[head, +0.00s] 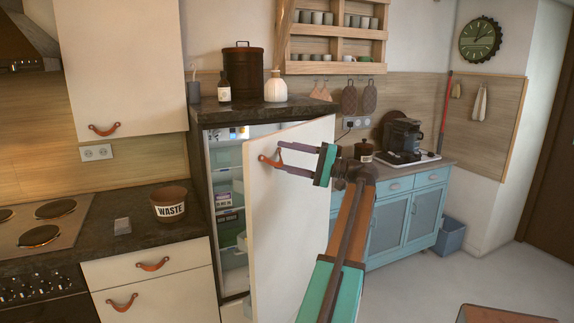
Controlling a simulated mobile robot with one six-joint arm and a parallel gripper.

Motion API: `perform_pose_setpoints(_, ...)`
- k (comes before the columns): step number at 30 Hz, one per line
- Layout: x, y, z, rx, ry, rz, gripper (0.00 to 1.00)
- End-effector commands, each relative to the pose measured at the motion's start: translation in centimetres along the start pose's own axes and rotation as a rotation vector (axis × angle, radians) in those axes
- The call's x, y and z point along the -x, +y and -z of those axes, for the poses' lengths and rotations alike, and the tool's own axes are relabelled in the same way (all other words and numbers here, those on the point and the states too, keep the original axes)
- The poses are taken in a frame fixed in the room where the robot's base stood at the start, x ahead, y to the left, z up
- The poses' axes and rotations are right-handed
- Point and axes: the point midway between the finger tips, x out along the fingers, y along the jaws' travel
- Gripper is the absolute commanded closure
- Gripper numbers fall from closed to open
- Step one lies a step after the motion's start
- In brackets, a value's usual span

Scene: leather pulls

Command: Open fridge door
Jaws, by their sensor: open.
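The fridge door (287,225) is a cream panel standing partly open, swung out to the right. Its leather pull (268,160) is orange-brown and sits near the door's upper left edge. The lit fridge interior (228,190) shows to the left of the door, with shelves and several items inside. My gripper (280,158) is open, with its two fingers pointing left at the pull. The fingertips are at the pull, one a little above and one a little below; whether they touch it I cannot tell. My arm hides part of the door's right side.
A dark counter (150,232) with a WASTE pot (170,204) and a stove (40,225) lies left of the fridge. A blue cabinet (405,225) stands behind the door to the right. The floor (440,285) at the right is largely clear. A brown-topped object (500,314) is at the bottom right.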

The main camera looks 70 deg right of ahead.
Motion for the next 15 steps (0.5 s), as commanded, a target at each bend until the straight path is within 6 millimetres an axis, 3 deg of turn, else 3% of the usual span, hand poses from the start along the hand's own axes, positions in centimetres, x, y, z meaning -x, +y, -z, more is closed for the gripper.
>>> perform_pose_setpoints(1,0.1,-1.4,-0.1,0.014,0.011,0.023,0.65)
perform_pose_setpoints(15,0.8,-2.4,-5.0,0.016,0.003,0.020,0.59)
